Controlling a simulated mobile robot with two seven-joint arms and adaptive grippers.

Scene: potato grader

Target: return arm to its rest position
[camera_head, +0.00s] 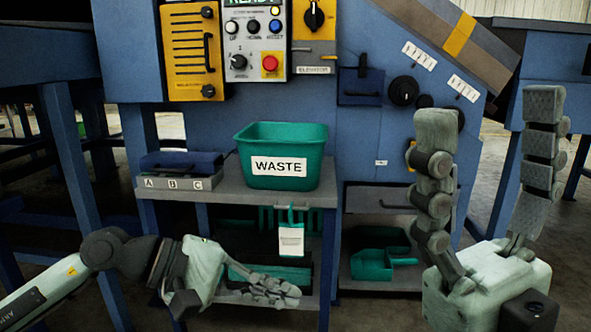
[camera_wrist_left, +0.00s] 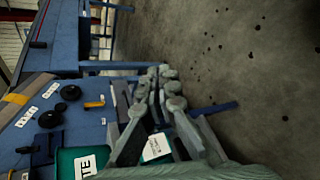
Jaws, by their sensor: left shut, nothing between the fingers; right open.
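My left gripper (camera_head: 285,292) comes in low from the left, in front of the grey shelf unit. Its fingers point right, are shut together and hold nothing. In the left wrist view the closed fingertips (camera_wrist_left: 161,72) show near the middle of the picture. My right gripper (camera_head: 490,112) stands at the right with its two fingers pointing up, wide apart and empty. The rest of the right arm is out of view below the gripper.
A green WASTE bin (camera_head: 283,155) stands on the grey shelf (camera_head: 232,193), beside an A B C tray (camera_head: 180,180). A white tag (camera_head: 291,241) hangs at the shelf front. A green scoop (camera_head: 375,262) lies lower right. The blue machine (camera_head: 375,140) rises behind.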

